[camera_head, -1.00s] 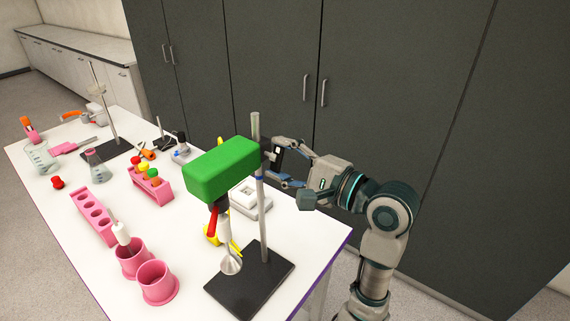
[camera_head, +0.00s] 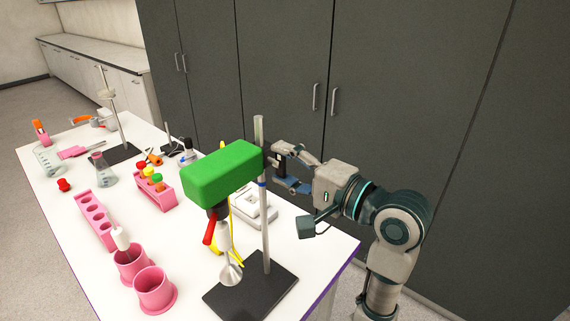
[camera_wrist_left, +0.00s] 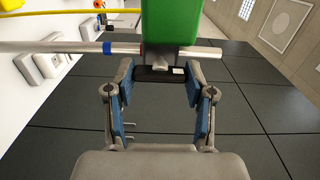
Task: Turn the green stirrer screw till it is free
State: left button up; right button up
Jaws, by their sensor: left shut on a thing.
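The green stirrer (camera_head: 222,172) is a green block mounted on the upright metal rod (camera_head: 265,230) of a stand with a black base (camera_head: 250,292). A red-handled grey shaft hangs below it. Its dark screw (camera_wrist_left: 160,73) shows in the left wrist view at the block's clamp beside the rod, between my fingertips. My left gripper (camera_head: 279,167) is shut on this screw, with the blue-padded fingers on either side of it. The block's green body also shows in the left wrist view (camera_wrist_left: 170,22). My right gripper is not in view.
Pink beakers (camera_head: 155,290), a pink tube rack (camera_head: 96,218) and a rack of coloured-cap tubes (camera_head: 155,190) stand left of the stirrer. A white scale (camera_head: 258,208) sits behind the rod. Grey cabinets (camera_head: 400,90) stand behind the table.

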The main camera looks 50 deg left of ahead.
pick_arm(q)
jog(key=o, duration=1.2)
jog(key=shift+s+d+r, duration=0.1)
jog(key=shift+d+r, duration=0.05)
jog(key=shift+d, duration=0.1)
jog(key=shift+c, duration=0.2)
jog(key=shift+d+r, duration=0.1)
jog(key=shift+d, duration=0.85)
jog(key=w+d, duration=0.1)
jog(key=d, duration=0.9)
jog(key=shift+w+d, duration=0.2)
jog(key=shift+d, duration=0.1)
jog(key=shift+d, duration=0.1)
